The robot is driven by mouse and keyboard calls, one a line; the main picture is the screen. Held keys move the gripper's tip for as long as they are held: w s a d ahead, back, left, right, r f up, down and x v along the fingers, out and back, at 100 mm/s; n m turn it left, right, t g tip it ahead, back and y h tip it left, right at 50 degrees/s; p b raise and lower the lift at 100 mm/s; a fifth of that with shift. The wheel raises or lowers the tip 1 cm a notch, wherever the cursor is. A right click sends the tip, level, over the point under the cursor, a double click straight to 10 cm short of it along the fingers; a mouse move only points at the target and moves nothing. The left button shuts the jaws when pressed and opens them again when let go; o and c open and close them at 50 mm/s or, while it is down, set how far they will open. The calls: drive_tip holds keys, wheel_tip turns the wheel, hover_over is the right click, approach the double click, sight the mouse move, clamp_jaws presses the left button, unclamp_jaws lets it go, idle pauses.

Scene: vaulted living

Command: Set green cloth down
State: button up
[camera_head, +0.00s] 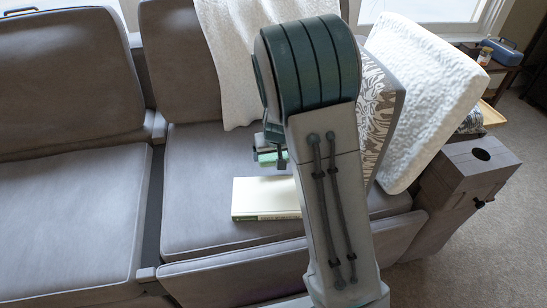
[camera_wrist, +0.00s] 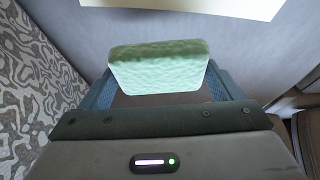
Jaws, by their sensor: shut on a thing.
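The green cloth (camera_wrist: 158,66) is a pale green, folded-looking block with a textured surface. In the wrist view it sits between the two blue fingers of my gripper (camera_wrist: 160,88), which is shut on it. In the head view a small part of the green cloth (camera_head: 272,157) shows beside my arm, above the grey seat cushion (camera_head: 200,195) and behind the book. My gripper (camera_head: 270,150) is partly hidden there by my arm. I cannot tell exactly how high the cloth is above the cushion.
A cream book (camera_head: 265,198) lies on the seat near the cloth; its edge also shows at the top of the wrist view (camera_wrist: 215,8). A patterned pillow (camera_head: 377,110) and a white pillow (camera_head: 420,95) lean at the right. A white throw (camera_head: 225,60) hangs over the backrest. The left seat (camera_head: 65,220) is clear.

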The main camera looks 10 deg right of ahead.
wheel_tip(320, 180, up, 4)
drive_tip(key=shift+r+p, duration=0.15)
drive_tip(key=shift+p, duration=0.6)
drive_tip(key=s, duration=0.4)
wheel_tip(320, 180, up, 20)
drive_tip(key=p, duration=3.1)
hover_over(273, 155)
drive_tip(key=s, duration=0.7)
drive_tip(key=shift+s+d+r, duration=0.15)
drive_tip(key=shift+s+d, duration=0.05)
drive_tip(key=shift+d, duration=0.05)
